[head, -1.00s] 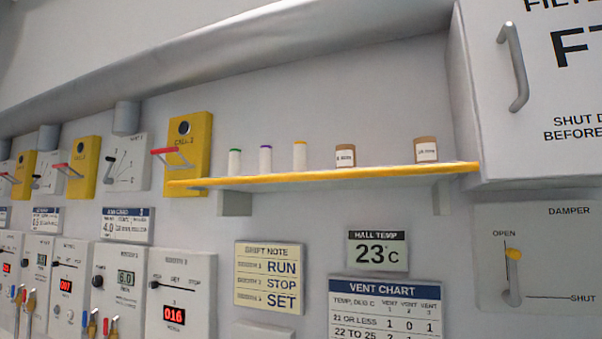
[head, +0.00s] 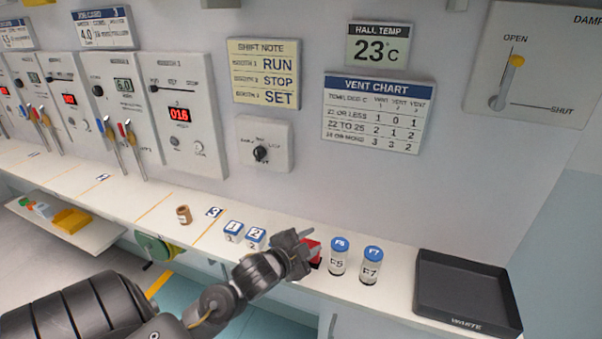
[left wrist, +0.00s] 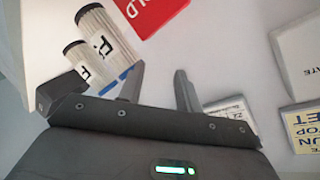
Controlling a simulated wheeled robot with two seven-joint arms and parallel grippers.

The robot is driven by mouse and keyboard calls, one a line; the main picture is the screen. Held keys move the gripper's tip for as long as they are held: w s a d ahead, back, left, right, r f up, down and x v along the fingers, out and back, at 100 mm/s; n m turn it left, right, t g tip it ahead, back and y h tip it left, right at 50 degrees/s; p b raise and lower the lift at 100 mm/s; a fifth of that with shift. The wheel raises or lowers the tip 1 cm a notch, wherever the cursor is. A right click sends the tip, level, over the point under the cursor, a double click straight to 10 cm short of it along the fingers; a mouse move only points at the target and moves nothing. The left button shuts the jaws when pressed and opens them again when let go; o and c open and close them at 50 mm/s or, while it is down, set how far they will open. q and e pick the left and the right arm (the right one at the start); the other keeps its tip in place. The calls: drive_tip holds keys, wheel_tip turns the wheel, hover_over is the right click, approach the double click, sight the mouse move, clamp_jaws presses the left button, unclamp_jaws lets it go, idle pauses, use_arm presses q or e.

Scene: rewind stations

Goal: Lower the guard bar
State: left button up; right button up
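I cannot make out a guard bar in either view now. My left gripper (head: 304,248) is over the counter, beside a small red block (head: 314,252) and left of two blue-capped vials. In the left wrist view my left gripper (left wrist: 160,72) has its two fingers apart with nothing held between them. A red HOLD card or block (left wrist: 150,12) and the two vials (left wrist: 95,45) show beyond the fingers there. My right gripper is in neither view.
Control panels (head: 178,110) with levers line the wall at left. A lever labelled DAMPER (head: 505,80) stands at OPEN, upper right. A black waste tray (head: 425,300) lies at the counter's right end. Numbered blocks (head: 233,231) and a brown jar (head: 184,215) stand left of my gripper.

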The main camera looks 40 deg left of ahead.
use_arm(q)
drive_tip(key=w+a+r+m+t+h, duration=0.2)
drive_tip(key=r+m+t, duration=0.15)
drive_tip(key=r, duration=0.65)
drive_tip(key=w+a+r+m+t+h, duration=0.25)
drive_tip(key=r+m, duration=0.25)
drive_tip(key=r, duration=0.4)
drive_tip(key=w+a+r+m+t+h, duration=0.1)
drive_tip(key=r+m+t+h, duration=0.2)
drive_tip(key=r, duration=0.7)
drive_tip(key=s+r+m+g+h, duration=0.65)
drive_tip(key=r+m+h, duration=0.35)
drive_tip(key=m, duration=0.4)
drive_tip(key=s+r+m+g+h, duration=0.6)
drive_tip(key=r+m+g+h, duration=0.25)
drive_tip(key=r+m, duration=0.5)
drive_tip(key=shift+m, duration=0.5)
drive_tip(key=p+x, duration=0.3)
drive_tip(key=x, duration=0.1)
drive_tip(key=p+x, duration=0.3)
drive_tip(key=x, duration=0.1)
drive_tip(key=shift+d+f, duration=0.15)
drive_tip(key=shift+d, duration=0.15)
drive_tip(key=shift+w+d+r+t+p, duration=0.15)
drive_tip(key=shift+d+r+t+p, duration=0.05)
drive_tip(key=shift+d+t+p, duration=0.25)
drive_tip(key=shift+a, duration=0.1)
clamp_jaws()
